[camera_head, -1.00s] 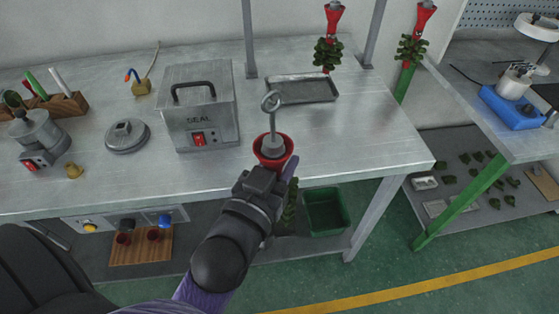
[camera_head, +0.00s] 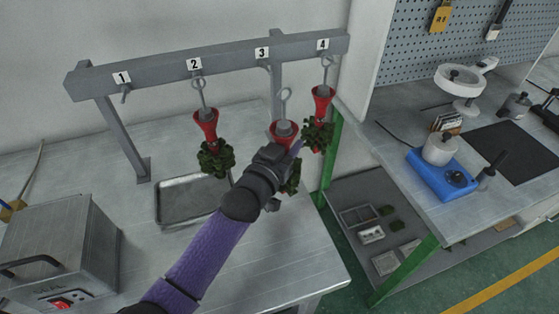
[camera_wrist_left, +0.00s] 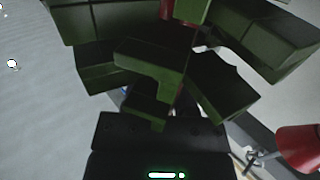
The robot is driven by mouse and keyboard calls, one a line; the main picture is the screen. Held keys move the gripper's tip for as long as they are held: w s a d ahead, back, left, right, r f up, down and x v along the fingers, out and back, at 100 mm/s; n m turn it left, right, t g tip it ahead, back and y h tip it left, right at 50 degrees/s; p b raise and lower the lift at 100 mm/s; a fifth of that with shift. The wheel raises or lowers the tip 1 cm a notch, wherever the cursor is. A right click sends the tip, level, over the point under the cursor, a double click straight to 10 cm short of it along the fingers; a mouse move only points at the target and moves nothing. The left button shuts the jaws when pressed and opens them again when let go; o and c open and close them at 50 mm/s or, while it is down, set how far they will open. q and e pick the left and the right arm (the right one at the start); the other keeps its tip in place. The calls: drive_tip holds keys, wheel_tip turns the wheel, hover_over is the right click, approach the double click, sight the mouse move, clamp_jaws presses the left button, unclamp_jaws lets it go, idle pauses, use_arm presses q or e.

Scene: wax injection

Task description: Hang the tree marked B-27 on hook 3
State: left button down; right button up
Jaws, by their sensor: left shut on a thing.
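My left gripper (camera_head: 276,158) is shut on a tree with a red cup (camera_head: 284,128), a metal rod and ring (camera_head: 285,96) on top and green pieces (camera_head: 291,180) below. The tree is roughly upright. Its ring is below and slightly right of hook 3 (camera_head: 264,68), apart from it in the picture; the depth between them is unclear. The wrist view shows the held tree's green pieces (camera_wrist_left: 150,62) close up. No B-27 mark is legible. My right gripper is not in view.
Trees hang on hook 2 (camera_head: 206,125) and hook 4 (camera_head: 321,105), close on both sides of the held tree. Hook 1 (camera_head: 125,92) is empty. A metal tray (camera_head: 170,215) lies below the rack (camera_head: 215,58). Another red cup (camera_wrist_left: 300,147) shows in the wrist view.

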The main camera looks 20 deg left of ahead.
use_arm(q)
drive_tip(key=w+a+f+b, duration=0.1)
drive_tip(key=w+a+b, duration=0.4)
drive_tip(key=w+b, duration=0.4)
drive_tip(key=shift+a+b, duration=0.4)
drive_tip(key=shift+b, duration=0.15)
idle(0.4)
drive_tip(key=c, duration=0.7)
unclamp_jaws()
drive_tip(key=shift+s, duration=0.1)
drive_tip(key=shift+c, duration=0.2)
drive_tip(key=o, duration=0.4)
drive_tip(key=shift+f, duration=0.1)
drive_tip(key=shift+s, duration=0.1)
